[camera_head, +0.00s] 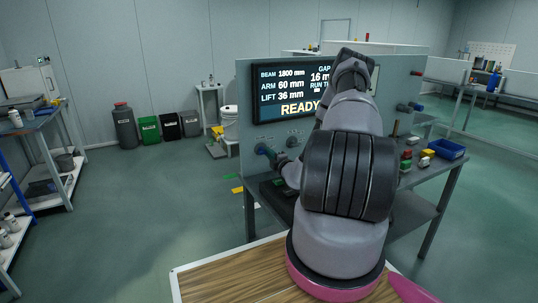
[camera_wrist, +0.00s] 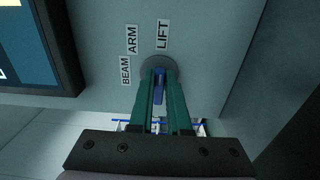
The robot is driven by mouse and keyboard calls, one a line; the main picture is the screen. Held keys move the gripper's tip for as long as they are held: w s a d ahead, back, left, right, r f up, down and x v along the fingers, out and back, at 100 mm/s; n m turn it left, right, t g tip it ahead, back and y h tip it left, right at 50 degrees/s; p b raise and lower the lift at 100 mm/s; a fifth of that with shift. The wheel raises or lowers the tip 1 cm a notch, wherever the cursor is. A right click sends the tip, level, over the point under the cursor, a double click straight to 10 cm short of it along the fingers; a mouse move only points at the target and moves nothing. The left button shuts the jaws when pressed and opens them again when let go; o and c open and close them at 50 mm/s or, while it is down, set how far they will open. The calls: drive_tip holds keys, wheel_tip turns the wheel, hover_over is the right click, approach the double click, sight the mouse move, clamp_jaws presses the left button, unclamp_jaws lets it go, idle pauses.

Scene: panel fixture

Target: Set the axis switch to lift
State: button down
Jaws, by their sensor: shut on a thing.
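The axis switch is a grey disc (camera_wrist: 172,66) with a blue handle (camera_wrist: 159,88) on the grey panel (camera_head: 245,104). In the wrist view the labels BEAM (camera_wrist: 125,71), ARM (camera_wrist: 131,40) and LIFT (camera_wrist: 163,34) curve around the disc from left to top. The handle lies roughly upright in that view, in line with LIFT; its pointing end is partly hidden. My gripper (camera_wrist: 160,78) has its green fingers shut on the handle, one on each side. In the head view my gripper (camera_head: 267,153) is at the panel's lower left, largely behind my arm.
A display (camera_head: 285,90) on the panel reads BEAM 1800 mm, ARM 60 mm, LIFT 36 mm and READY, partly covered by my arm. A blue tray (camera_head: 447,149) and small coloured parts sit on the bench at right.

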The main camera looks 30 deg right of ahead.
drive_tip(key=shift+s+a+f, duration=0.1)
drive_tip(key=shift+f, duration=0.05)
drive_tip(key=c, duration=0.9)
unclamp_jaws()
drive_tip(key=s, duration=1)
drive_tip(key=shift+s+d, duration=0.2)
drive_tip(key=shift+s, duration=0.15)
